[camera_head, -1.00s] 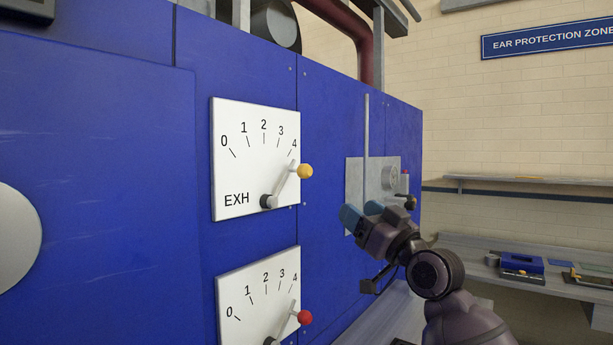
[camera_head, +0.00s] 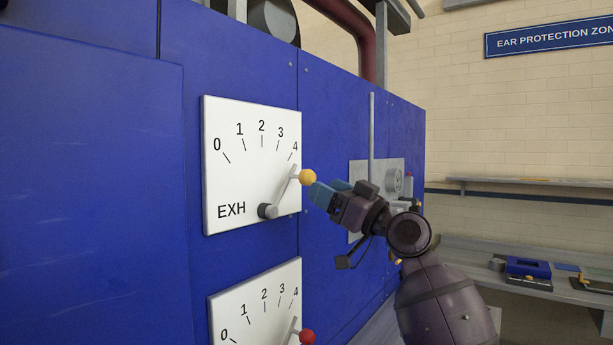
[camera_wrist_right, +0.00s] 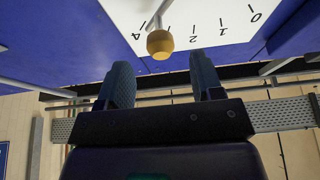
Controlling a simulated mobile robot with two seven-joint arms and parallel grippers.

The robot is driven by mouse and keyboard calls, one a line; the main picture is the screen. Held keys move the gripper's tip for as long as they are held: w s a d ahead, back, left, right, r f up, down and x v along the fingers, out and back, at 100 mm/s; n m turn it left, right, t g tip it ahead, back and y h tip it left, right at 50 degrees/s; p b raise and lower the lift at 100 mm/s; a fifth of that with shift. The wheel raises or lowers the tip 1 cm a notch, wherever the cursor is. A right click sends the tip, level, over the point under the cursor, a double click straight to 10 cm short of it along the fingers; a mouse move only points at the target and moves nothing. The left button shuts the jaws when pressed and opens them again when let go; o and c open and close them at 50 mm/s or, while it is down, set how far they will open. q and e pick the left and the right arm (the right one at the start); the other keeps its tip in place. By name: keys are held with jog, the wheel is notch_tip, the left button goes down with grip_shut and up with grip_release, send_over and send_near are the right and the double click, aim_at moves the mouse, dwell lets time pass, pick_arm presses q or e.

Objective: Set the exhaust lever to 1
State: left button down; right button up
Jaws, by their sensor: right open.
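The exhaust lever is a grey arm with a yellow knob (camera_head: 307,177) on a white plate marked EXH (camera_head: 225,165), with a scale from 0 to 4. The lever points at about 4. My right gripper (camera_head: 325,190) is open and empty, with its blue fingertips just right of the knob in the head view. In the right wrist view the knob (camera_wrist_right: 160,44) lies ahead of the open fingers (camera_wrist_right: 165,82), apart from them and roughly between their lines. My left gripper is not in view.
A second white scale plate (camera_head: 255,305) with a red-knobbed lever (camera_head: 306,337) sits below. A bench (camera_head: 540,280) with several items stands at the right.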

aim_at(307, 178)
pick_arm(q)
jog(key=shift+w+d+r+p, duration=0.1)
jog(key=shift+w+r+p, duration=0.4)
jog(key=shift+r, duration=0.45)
pick_arm(e)
jog(key=shift+x, duration=2.95)
grip_shut()
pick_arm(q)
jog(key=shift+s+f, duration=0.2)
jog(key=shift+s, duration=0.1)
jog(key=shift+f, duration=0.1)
